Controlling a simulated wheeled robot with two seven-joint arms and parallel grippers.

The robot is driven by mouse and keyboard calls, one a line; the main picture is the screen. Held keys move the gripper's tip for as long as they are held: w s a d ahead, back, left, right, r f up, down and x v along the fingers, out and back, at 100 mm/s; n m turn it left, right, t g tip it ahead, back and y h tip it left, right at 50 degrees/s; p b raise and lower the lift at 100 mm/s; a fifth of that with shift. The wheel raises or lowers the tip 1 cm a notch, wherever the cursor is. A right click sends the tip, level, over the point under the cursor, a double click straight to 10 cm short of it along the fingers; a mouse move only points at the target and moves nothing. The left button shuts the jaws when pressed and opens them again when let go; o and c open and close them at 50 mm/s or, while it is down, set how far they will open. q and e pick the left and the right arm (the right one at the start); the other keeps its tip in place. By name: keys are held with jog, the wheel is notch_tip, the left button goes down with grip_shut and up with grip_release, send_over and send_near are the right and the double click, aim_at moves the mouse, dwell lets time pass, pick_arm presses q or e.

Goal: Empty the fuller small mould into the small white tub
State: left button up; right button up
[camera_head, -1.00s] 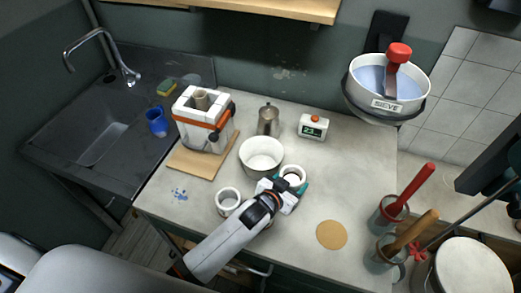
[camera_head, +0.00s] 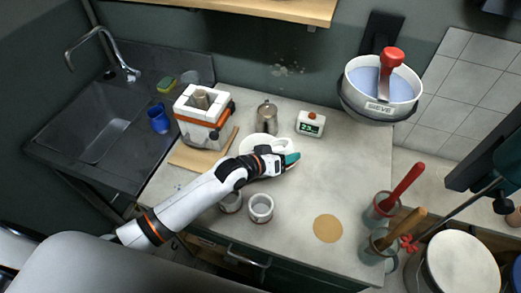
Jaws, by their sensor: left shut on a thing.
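The small white tub (camera_head: 253,141) stands on the worktop, mostly hidden behind my left forearm and gripper. My left gripper (camera_head: 289,159), with teal fingertips, is shut on a small white mould (camera_head: 285,145) at the tub's right side. The mould is largely covered by the gripper, so I cannot tell its tilt or what is in it. Two other small moulds stand upright in front of the arm, one at left (camera_head: 231,202) and one to its right (camera_head: 261,208). My right gripper is not in view.
A metal jug (camera_head: 266,118) and a timer (camera_head: 310,123) stand behind the tub. A white block-like device (camera_head: 203,113) is on a wooden board at left. A sieve bowl (camera_head: 380,92) is at back right. A tan disc (camera_head: 328,228) lies front right, with clear worktop around it.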

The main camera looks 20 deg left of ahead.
pick_arm(q)
jog(key=shift+w+a+r+n+g+h+b, duration=0.35)
jog(key=shift+a+n+b, duration=0.2)
jog(key=shift+b, duration=0.2)
jog(key=shift+w+a+f+n+h+b, duration=0.15)
jog(key=shift+f+n+h+b, duration=0.35)
jog(key=shift+b, duration=1.2)
jog(key=shift+r, duration=0.15)
jog(key=shift+r+n+g+h+b, duration=0.25)
jog(key=shift+n+h+b, duration=0.15)
jog(key=shift+b, duration=0.25)
jog(key=shift+f+n+b, duration=0.3)
jog(key=shift+n+b, duration=0.05)
jog(key=shift+b, duration=0.45)
jog(key=shift+r+h, duration=0.2)
jog(key=shift+h, duration=0.05)
jog(key=shift+f+b, duration=0.1)
jog(key=shift+b, duration=0.2)
jog(key=shift+f+n+b, duration=0.15)
jog(key=shift+n+b, duration=0.25)
jog(key=shift+b, duration=0.1)
jog(key=shift+h, duration=0.3)
